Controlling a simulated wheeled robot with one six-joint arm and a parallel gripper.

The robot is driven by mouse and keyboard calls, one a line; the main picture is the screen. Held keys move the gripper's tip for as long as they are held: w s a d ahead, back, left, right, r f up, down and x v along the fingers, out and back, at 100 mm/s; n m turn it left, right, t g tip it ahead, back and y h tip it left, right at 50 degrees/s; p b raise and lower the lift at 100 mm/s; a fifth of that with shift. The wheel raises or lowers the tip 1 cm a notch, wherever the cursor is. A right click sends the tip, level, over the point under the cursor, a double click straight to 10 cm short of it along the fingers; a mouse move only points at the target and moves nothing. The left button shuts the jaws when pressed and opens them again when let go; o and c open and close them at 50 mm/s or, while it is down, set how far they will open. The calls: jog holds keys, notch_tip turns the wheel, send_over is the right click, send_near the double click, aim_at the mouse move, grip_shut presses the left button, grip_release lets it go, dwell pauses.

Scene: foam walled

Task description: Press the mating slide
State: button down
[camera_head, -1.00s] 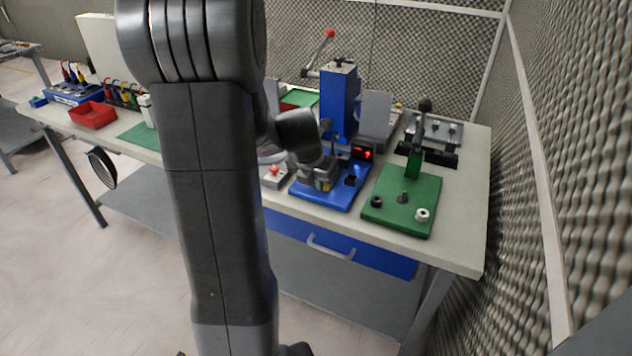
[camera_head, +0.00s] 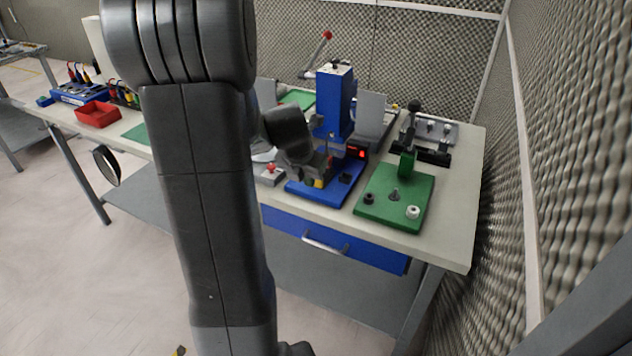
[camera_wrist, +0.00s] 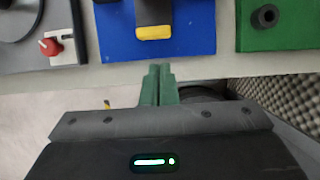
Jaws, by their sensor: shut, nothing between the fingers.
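The blue fixture (camera_head: 335,190) lies on the bench, with a blue upright column (camera_head: 333,102) behind it. A dark slide-like block with a yellow end (camera_wrist: 155,33) sits on the fixture's blue plate (camera_wrist: 198,35) in the wrist view. I take this as the mating slide, but cannot be sure. The yellow end also shows in the head view (camera_head: 319,183). My gripper's green fingers (camera_wrist: 159,78) are shut and empty, just in front of the plate's edge and apart from the yellow end in the picture. My wrist hides part of the fixture in the head view.
A green fixture (camera_head: 420,205) with a knobbed lever stands to the right. A grey box with a red button (camera_head: 271,170) is at left, also in the wrist view (camera_wrist: 52,46). A foam wall (camera_head: 560,150) closes the right side. A red bin (camera_head: 98,113) is far left.

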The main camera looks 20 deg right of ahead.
jog(key=v, duration=0.7)
jog(key=shift+w, duration=0.25)
jog(key=shift+r, duration=0.1)
